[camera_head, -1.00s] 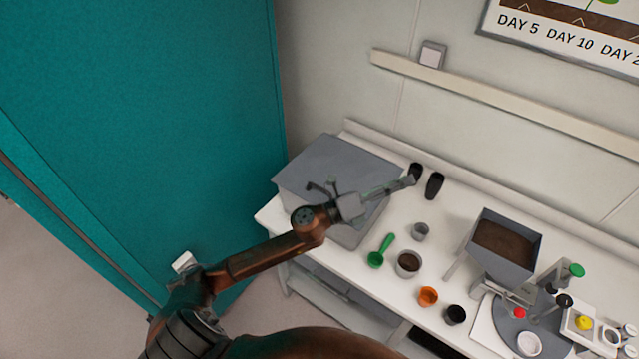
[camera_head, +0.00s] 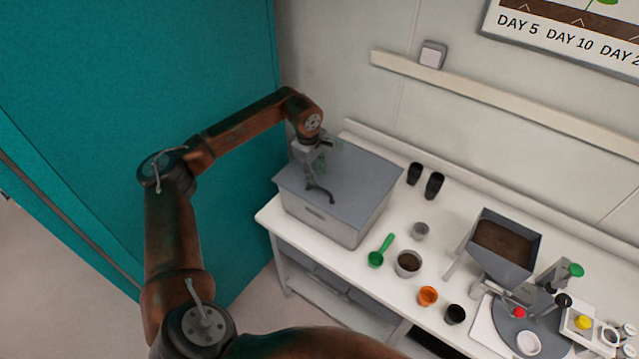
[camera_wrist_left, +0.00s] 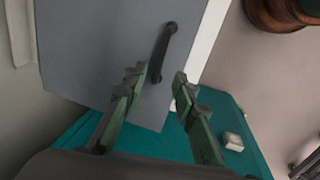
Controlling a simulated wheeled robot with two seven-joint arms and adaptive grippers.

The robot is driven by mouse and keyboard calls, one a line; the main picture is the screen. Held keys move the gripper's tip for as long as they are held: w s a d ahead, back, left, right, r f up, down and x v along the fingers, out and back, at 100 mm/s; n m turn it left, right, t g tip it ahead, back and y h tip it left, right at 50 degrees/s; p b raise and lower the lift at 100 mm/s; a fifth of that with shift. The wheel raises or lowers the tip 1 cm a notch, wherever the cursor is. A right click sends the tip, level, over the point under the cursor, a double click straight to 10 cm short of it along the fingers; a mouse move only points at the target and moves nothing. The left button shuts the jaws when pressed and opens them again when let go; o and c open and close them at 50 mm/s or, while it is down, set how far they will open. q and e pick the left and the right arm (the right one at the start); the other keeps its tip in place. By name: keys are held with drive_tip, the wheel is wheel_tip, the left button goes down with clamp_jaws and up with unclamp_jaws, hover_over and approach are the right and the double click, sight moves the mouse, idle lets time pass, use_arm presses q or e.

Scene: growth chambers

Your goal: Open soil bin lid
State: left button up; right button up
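The soil bin (camera_head: 345,228) is a light grey box at the left end of the white table. Its flat grey lid (camera_head: 365,175) lies closed on top, with a dark bar handle (camera_head: 321,191) near the front edge. My left gripper (camera_head: 324,163) is above the lid, behind the handle, pointing down. In the left wrist view the green-grey fingers of the left gripper (camera_wrist_left: 158,81) are spread and empty. The dark handle (camera_wrist_left: 161,52) shows just beyond the fingertips, near the edge of the lid (camera_wrist_left: 95,45). My right gripper is not in view.
A teal wall or door (camera_head: 90,90) stands close on the left. Right of the bin are two black cups (camera_head: 434,186), a green scoop (camera_head: 381,251), a soil-filled cup (camera_head: 408,263), an orange cup (camera_head: 428,296) and a soil hopper (camera_head: 505,246).

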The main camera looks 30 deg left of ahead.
sight(320, 187)
use_arm(q)
drive_tip(key=shift+w+d+f+p, duration=0.1)
drive_tip(key=shift+w+f+p, duration=0.1)
drive_tip(key=shift+f, duration=0.8)
drive_tip(key=shift+w+f+p, duration=0.2)
drive_tip(key=shift+f, duration=0.85)
drive_tip(key=shift+w+d+f+p, duration=0.1)
drive_tip(key=shift+w+f+p, duration=0.1)
drive_tip(key=shift+f, duration=0.8)
clamp_jaws()
